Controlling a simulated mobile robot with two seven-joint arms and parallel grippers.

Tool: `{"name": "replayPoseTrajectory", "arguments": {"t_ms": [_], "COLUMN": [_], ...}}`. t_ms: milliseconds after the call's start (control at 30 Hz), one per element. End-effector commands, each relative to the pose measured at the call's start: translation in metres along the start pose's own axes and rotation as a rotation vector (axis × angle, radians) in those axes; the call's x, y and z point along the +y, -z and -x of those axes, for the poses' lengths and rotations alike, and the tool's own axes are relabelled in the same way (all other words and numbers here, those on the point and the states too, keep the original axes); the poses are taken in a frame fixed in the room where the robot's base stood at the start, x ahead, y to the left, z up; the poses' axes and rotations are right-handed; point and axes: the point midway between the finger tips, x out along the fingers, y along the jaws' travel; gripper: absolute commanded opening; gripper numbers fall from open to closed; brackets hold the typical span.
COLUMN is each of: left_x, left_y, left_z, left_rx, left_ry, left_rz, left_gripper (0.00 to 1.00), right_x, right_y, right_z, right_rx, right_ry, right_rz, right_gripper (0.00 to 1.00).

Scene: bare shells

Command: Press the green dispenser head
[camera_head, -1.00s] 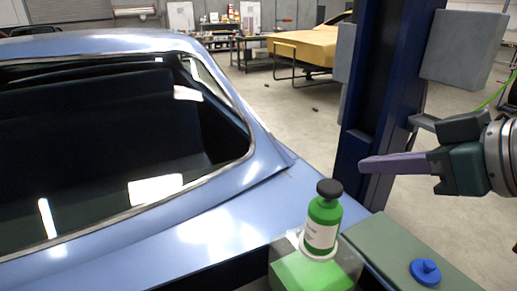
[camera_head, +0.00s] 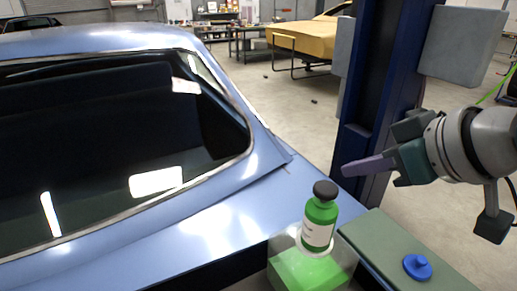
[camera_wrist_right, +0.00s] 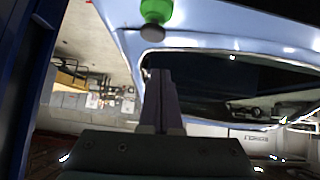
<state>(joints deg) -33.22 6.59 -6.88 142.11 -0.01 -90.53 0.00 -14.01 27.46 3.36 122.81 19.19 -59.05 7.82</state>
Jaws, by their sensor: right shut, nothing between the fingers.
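A green dispenser bottle (camera_head: 318,224) with a dark grey head (camera_head: 325,190) and a white label stands upright on a green-topped block (camera_head: 308,272). My right gripper (camera_head: 346,170) is shut and empty, to the right of the head and slightly higher in the picture, apart from it. In the right wrist view the green bottle (camera_wrist_right: 157,10) and its dark head (camera_wrist_right: 153,33) show at the top, beyond the shut fingers (camera_wrist_right: 160,75). My left gripper is not in view.
A blue car (camera_head: 215,225) fills the left side. A dark blue post (camera_head: 378,90) stands behind my right arm. A green-grey box (camera_head: 395,245) with a blue knob (camera_head: 417,267) sits right of the bottle. Open floor lies behind.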

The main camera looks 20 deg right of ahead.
Motion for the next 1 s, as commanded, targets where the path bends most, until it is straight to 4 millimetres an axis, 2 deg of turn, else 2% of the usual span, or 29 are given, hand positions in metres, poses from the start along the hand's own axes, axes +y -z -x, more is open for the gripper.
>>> {"name": "replayPoseTrajectory", "arguments": {"t_ms": [100,267,433,633,1000], "left_x": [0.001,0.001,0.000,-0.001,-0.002], "left_y": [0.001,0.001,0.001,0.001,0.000], "left_z": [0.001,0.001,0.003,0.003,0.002], "left_rx": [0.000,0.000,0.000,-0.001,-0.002], "left_ry": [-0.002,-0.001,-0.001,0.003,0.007], "left_rz": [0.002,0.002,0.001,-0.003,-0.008], "left_gripper": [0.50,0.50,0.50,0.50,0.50], "right_x": [0.000,0.000,0.000,0.000,0.000], "right_y": [0.001,0.001,-0.018,-0.028,-0.030], "right_z": [-0.024,-0.052,-0.070,-0.079,-0.081], "right_rx": [0.000,0.000,-0.002,0.000,0.000], "right_ry": [0.000,0.000,0.000,0.000,0.000], "right_rz": [-0.003,-0.001,-0.001,0.001,0.001], "right_gripper": [0.00,0.00,0.00,0.00,0.00]}}
